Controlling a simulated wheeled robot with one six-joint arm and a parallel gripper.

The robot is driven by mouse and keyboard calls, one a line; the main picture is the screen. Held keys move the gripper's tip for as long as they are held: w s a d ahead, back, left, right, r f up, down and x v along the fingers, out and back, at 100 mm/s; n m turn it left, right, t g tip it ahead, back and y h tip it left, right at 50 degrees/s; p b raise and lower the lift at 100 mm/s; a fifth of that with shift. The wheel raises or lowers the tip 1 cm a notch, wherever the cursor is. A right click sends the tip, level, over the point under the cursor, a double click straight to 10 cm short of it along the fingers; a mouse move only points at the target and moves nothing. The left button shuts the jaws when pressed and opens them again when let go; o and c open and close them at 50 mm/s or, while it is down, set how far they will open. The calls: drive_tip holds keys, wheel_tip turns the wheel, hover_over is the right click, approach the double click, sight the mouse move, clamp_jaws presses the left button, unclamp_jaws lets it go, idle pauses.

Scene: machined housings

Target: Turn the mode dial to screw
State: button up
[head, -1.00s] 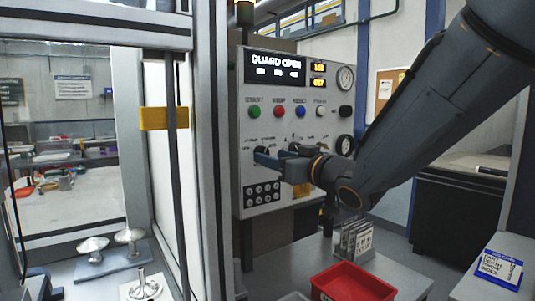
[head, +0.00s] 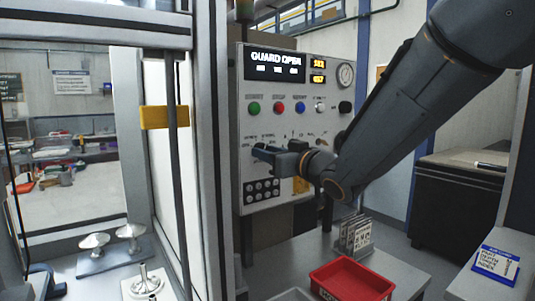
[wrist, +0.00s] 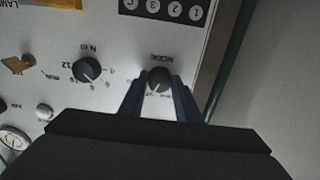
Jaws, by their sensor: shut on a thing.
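The mode dial (wrist: 158,77) is a small dark round knob on the light control panel (head: 246,118), under the printed word MODE in the wrist view, where the print appears upside down. My gripper (wrist: 159,86) has one finger on each side of the dial and is shut on it. In the head view my gripper (head: 269,154) is at the lower left of the panel and hides the dial. The dial's position marks are partly covered and too small to read.
A second dark knob (wrist: 87,70) with numbers sits beside the mode dial. A block of numbered buttons (head: 262,190) is below my gripper. Coloured buttons (head: 277,107) and a GUARD OPEN display (head: 275,62) are above. A red bin (head: 350,279) stands on the table.

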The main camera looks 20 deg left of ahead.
drive_tip(key=n+b, duration=0.8)
drive_tip(key=shift+b, duration=0.4)
drive_tip(key=shift+n, duration=0.5)
drive_tip(key=o, duration=1)
drive_tip(key=shift+d, duration=0.1)
drive_tip(key=b+v, duration=0.1)
drive_tip(key=v, duration=0.6)
drive_tip(key=shift+s+d, duration=0.2)
drive_tip(key=shift+d, duration=0.05)
